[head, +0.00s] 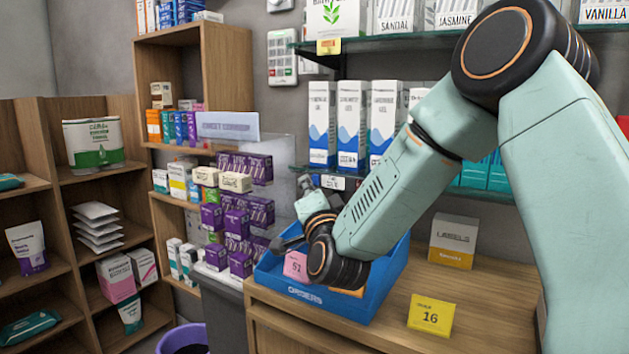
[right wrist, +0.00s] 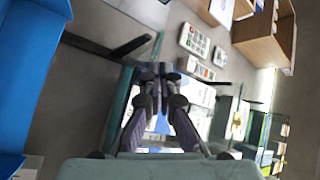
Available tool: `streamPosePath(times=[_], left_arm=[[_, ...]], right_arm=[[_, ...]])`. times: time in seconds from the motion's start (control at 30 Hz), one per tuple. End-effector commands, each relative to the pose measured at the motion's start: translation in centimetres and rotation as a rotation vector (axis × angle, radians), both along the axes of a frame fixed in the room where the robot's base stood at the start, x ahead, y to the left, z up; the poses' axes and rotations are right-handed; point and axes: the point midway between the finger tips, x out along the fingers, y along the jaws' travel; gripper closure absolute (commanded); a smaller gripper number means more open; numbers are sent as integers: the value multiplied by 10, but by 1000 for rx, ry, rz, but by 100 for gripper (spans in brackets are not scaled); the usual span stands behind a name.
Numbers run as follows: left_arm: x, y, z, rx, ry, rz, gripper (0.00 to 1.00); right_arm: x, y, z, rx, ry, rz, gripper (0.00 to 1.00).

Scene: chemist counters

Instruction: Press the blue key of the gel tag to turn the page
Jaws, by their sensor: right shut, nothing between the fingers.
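A small pale tag (head: 333,183) sits on the dark shelf edge below the tall white boxes with blue peaks, in the head view; I take it as the gel tag. Its key and page are too small to read. My right gripper (head: 306,183) is just left of the tag, partly hidden behind its own wrist; whether it touches the shelf edge I cannot tell. In the right wrist view my right gripper (right wrist: 160,72) has its fingertips together, with nothing between them. The tag cannot be made out there. My left gripper is not in view.
A blue tray (head: 325,303) stands on the wooden counter (head: 480,315) under my right arm, holding a pink card (head: 295,265). A yellow card (head: 430,316) and a labels box (head: 452,241) are on the right. Purple boxes (head: 240,225) stand left. A keypad (head: 282,57) is on the wall.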

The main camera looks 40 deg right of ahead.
Motion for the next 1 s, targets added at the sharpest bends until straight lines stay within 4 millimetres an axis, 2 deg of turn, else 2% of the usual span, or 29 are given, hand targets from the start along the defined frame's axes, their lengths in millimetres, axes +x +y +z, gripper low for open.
streamPosePath(times=[0.2,1.0], left_arm=[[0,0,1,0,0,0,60],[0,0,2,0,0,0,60]], right_arm=[[3,-7,0,0,0,-1,100],[5,-11,0,1,0,-1,100]])
